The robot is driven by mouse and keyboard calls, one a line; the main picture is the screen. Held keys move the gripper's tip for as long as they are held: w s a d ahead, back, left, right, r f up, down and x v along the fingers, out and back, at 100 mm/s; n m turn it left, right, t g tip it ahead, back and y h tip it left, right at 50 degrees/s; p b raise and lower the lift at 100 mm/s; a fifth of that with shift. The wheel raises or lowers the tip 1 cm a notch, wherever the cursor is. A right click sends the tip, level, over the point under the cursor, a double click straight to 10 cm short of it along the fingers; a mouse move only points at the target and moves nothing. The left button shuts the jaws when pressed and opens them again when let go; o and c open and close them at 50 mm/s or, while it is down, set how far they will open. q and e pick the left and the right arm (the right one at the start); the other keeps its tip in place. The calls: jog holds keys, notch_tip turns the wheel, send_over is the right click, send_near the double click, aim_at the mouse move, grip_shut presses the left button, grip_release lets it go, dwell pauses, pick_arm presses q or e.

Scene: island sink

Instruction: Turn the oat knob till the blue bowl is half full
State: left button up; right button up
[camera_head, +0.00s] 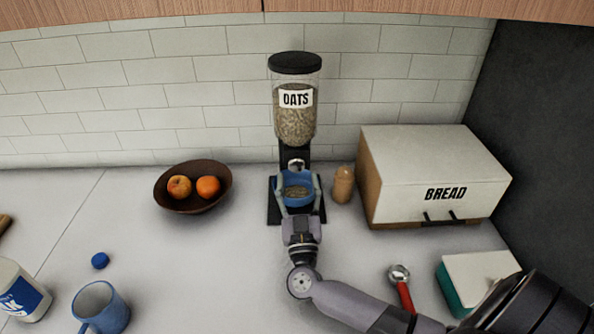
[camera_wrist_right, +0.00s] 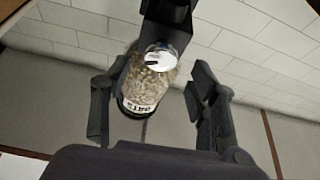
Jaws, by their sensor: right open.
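The oat dispenser (camera_head: 295,120) stands against the tiled wall, a clear jar of oats with a black lid on a black stand. Its silver knob (camera_head: 296,164) shows on the front below the jar, and also in the right wrist view (camera_wrist_right: 161,57). The blue bowl (camera_head: 297,198) sits on the stand's base under the knob, with some oats (camera_head: 296,191) in it; its exact level is hard to tell. My right gripper (camera_head: 298,178) is open, its fingers spread in front of the knob and over the bowl's sides, partly hiding the bowl. My left gripper is not in view.
A bread box (camera_head: 430,175) and a small tan shaker (camera_head: 343,184) stand right of the dispenser. A brown fruit bowl (camera_head: 193,205) is at left. A blue mug (camera_head: 98,305), blue cap (camera_head: 100,260) and red-handled tool (camera_head: 402,285) lie nearer.

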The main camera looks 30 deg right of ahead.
aim_at(296, 168)
jog(key=shift+x, duration=1.6)
jog(key=c, duration=1.2)
jog(key=shift+o, duration=0.2)
jog(key=shift+m+p, duration=0.3)
jog(key=shift+m, duration=0.2)
jog(key=m+g+h, duration=0.1)
jog(key=m, duration=0.2)
jog(key=m+g+h+p, duration=0.1)
jog(key=m+h, duration=0.1)
jog(key=m, duration=0.1)
jog(key=shift+w+a+m+g, duration=0.1)
jog(key=shift+a+m+g, duration=0.1)
jog(key=shift+m+g, duration=0.2)
jog(key=m+g, duration=0.1)
jog(key=m, duration=0.3)
jog(key=m+g+h+p, duration=0.1)
jog(key=m+g, duration=0.1)
jog(key=m, duration=0.2)
jog(key=shift+a+r+h, duration=0.1)
jog(key=shift+h, duration=0.2)
jog(key=shift+m, duration=0.4)
